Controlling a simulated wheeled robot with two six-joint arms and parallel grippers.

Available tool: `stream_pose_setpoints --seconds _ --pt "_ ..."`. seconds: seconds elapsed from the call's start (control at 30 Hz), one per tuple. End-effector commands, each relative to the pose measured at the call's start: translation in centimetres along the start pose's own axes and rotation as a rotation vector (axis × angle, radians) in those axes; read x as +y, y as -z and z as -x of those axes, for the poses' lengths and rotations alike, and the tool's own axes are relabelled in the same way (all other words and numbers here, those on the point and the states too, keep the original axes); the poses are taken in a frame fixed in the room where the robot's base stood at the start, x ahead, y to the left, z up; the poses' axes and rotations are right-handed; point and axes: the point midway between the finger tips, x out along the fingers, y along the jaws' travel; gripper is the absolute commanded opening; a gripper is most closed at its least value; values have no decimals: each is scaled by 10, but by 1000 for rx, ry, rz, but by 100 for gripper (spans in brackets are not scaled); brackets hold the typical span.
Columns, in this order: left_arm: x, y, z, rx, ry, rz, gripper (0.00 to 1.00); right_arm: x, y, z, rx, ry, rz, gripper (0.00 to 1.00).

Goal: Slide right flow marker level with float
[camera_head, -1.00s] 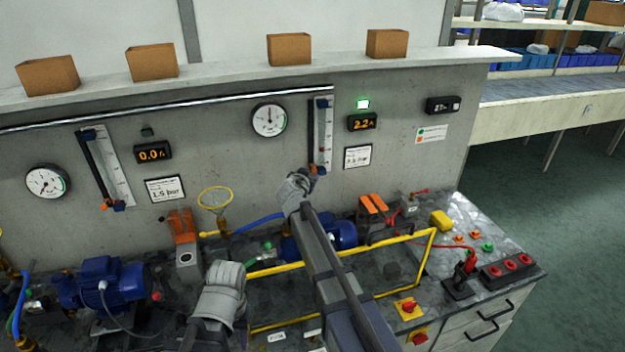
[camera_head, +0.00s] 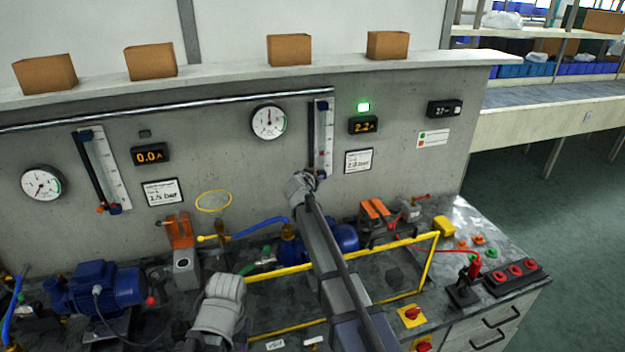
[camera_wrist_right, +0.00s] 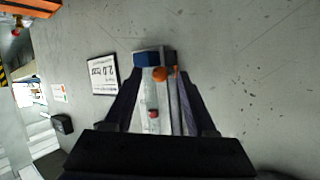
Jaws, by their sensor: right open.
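The right flow meter (camera_head: 323,130) is a pale upright scale with a dark rail on the wall. Its red float (camera_wrist_right: 153,114) shows in the right wrist view, where the picture is upside down. The orange marker (camera_wrist_right: 160,74) sits near the meter's blue end cap (camera_wrist_right: 147,59), which is its lower end, so it is below the float. My right gripper (camera_wrist_right: 158,90) is open, with one finger seen on each side of the meter. In the head view the right gripper (camera_head: 309,180) is at the meter's lower end and hides the marker. My left gripper's fingers are not seen.
A card (camera_head: 358,160) and a lit current display (camera_head: 363,124) are right of the meter, with a round gauge (camera_head: 268,122) to its left. Below are a blue pump (camera_head: 335,235) and a yellow frame (camera_head: 433,262). The left flow meter (camera_head: 104,165) stands apart.

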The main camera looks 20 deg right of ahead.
Motion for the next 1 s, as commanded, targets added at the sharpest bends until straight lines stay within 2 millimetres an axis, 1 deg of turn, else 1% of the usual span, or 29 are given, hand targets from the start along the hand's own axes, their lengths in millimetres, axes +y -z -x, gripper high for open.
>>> stream_pose_setpoints --seconds 0.17,0.67,0.7,1.0 --pt "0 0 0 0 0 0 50 0 0 0 0 0 0 56" --pt "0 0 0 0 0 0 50 0 0 1 0 0 -1 1" --pt "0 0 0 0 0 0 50 0 0 1 0 0 -1 0" --pt "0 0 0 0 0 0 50 0 0 1 0 0 -1 0"
